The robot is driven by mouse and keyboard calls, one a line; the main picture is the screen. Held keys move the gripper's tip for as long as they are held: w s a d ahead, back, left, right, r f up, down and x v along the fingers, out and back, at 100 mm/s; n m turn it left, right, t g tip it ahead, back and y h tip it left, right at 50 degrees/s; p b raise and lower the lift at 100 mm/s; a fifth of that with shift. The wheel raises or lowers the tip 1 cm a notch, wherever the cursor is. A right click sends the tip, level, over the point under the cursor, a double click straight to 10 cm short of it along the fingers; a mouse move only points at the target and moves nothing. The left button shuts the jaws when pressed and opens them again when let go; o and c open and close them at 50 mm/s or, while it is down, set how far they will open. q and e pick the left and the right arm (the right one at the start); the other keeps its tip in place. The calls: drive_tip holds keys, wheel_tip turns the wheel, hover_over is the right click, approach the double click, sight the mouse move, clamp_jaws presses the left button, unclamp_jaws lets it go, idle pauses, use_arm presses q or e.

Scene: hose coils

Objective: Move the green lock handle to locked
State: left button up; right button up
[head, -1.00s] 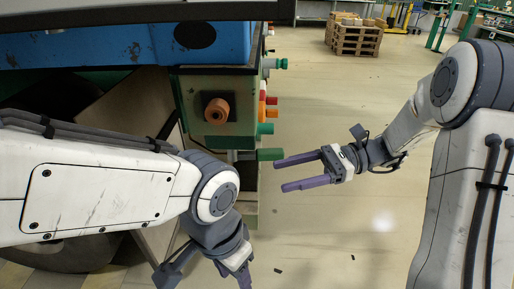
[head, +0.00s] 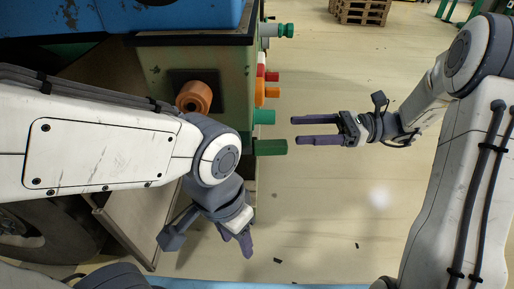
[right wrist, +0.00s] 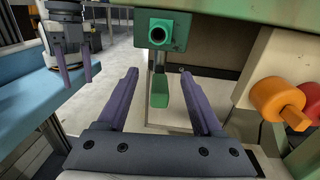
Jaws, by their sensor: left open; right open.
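The green lock handle (head: 271,147) juts out to the right from the side of the green machine in the head view. In the right wrist view the handle (right wrist: 160,92) hangs below a green round fitting (right wrist: 168,30), between the line of my right fingers and beyond their tips. My right gripper (head: 298,129) is open and empty, to the right of the handle and apart from it. My left gripper (head: 240,243) is open and empty, below the machine's front corner in the picture. It also shows at the upper left of the right wrist view (right wrist: 72,68).
A green fitting (head: 263,117), an orange one (head: 268,90) and a green one (head: 277,30) stick out along the same side. A large orange-brown knob (head: 195,97) is on the front face. A pallet (head: 360,12) stands far off.

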sight(257, 148)
wheel_tip(257, 148, down, 5)
drive_tip(key=b, duration=0.4)
drive_tip(key=a, duration=0.3)
drive_tip(key=a+b, duration=0.1)
drive_tip(key=a, duration=0.3)
drive_tip(key=a+b, duration=0.1)
drive_tip(key=a, duration=0.2)
drive_tip(key=shift+s+a, duration=0.3)
drive_tip(key=shift+a, duration=0.1)
clamp_jaws()
drive_tip(key=shift+f, duration=0.1)
idle(0.6)
